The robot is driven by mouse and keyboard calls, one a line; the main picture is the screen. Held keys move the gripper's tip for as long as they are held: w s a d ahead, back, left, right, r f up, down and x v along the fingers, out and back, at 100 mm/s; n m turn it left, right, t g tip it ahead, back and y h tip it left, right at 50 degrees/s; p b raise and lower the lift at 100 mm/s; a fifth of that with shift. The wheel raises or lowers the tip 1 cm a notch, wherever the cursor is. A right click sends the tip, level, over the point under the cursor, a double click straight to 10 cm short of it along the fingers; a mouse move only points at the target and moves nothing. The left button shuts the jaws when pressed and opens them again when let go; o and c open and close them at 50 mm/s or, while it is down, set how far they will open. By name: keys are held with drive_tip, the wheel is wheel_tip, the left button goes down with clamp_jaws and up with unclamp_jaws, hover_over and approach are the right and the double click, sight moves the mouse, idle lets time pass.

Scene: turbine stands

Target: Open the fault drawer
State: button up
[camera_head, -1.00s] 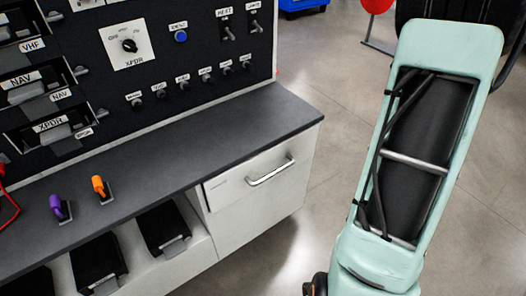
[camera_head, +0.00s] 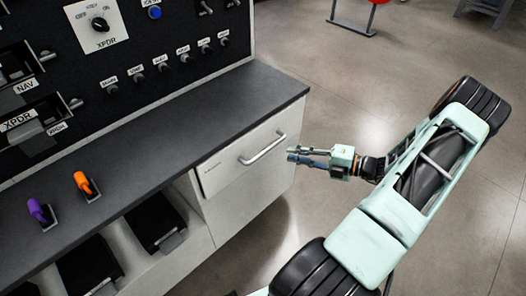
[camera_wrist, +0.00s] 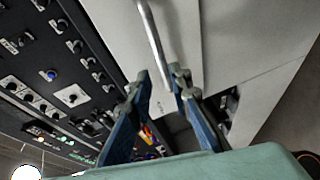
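The fault drawer (camera_head: 245,160) is a white drawer front under the right end of the dark counter, and it looks shut. Its silver bar handle (camera_head: 263,149) shows in the head view; in the wrist view the handle (camera_wrist: 152,38) runs from the top edge down to between the fingers. My gripper (camera_head: 289,154) is just right of the handle in the head view, with a small gap showing. In the wrist view my gripper (camera_wrist: 160,72) has its two blue fingers apart, one on each side of the handle's lower end. It holds nothing.
The dark counter (camera_head: 190,140) juts out above the drawer. Purple (camera_head: 38,211) and orange (camera_head: 83,183) levers stand on it. Black bins (camera_head: 155,222) sit in open bays left of the drawer. A knob panel (camera_head: 150,65) rises behind. Floor on the right is mostly clear.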

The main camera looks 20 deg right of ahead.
sight(267, 149)
drive_tip(key=b+x, duration=0.1)
drive_tip(key=x, duration=0.9)
drive_tip(key=shift+f, duration=0.1)
drive_tip(key=shift+c, duration=0.4)
clamp_jaws()
